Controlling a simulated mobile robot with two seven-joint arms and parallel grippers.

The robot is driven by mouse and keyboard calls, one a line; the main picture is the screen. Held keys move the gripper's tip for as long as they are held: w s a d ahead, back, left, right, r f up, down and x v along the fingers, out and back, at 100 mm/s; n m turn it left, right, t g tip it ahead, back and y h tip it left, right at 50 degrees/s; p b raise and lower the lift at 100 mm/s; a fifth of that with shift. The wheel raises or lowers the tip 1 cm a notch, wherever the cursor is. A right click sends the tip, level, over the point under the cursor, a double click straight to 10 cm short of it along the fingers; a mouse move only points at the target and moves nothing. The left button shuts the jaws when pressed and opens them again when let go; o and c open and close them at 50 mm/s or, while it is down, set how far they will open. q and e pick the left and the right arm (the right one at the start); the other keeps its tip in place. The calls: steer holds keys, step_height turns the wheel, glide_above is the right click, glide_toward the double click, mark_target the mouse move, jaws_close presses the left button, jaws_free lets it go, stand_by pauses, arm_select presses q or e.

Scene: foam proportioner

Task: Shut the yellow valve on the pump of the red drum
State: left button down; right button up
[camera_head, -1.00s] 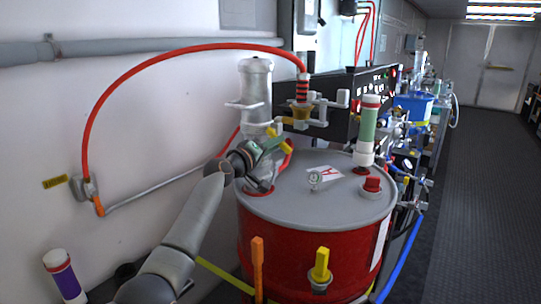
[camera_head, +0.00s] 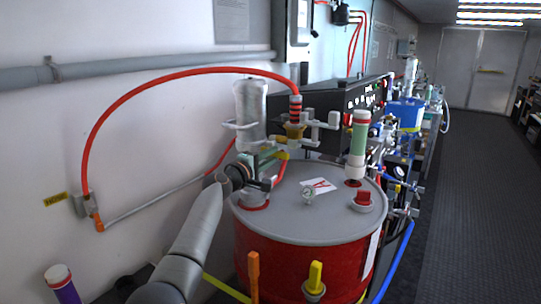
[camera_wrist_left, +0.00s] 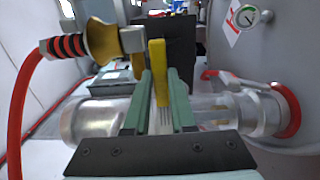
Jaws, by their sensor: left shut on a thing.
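The red drum (camera_head: 300,262) stands in the middle of the head view with a grey lid. Its pale, clear-bodied pump (camera_head: 250,112) rises from the lid's back left. The pump also shows lying across the left wrist view (camera_wrist_left: 95,118). The yellow valve handle (camera_head: 283,155) is at the pump's side. In the left wrist view the handle (camera_wrist_left: 157,62) stands between the green finger pads. My left gripper (camera_head: 266,157) is shut on it, the pads against its sides. The valve body behind the fingers is mostly hidden. My right gripper is not in view.
A red hose (camera_head: 160,78) arcs from the wall to a banded fitting (camera_head: 295,108) beside the pump. A gauge (camera_head: 308,198), a red cap (camera_head: 363,198) and a green-and-white tube (camera_head: 358,140) stand on the lid. The floor to the right (camera_head: 465,190) is clear.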

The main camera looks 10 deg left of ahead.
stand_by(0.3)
arm_select(q)
steer(key=c, duration=0.7)
jaws_free()
steer(key=shift+c, duration=0.2)
steer(key=p+v, duration=0.1)
steer(key=v, duration=1.1)
steer(key=shift+s, duration=0.25)
steer(key=shift+a, duration=0.1)
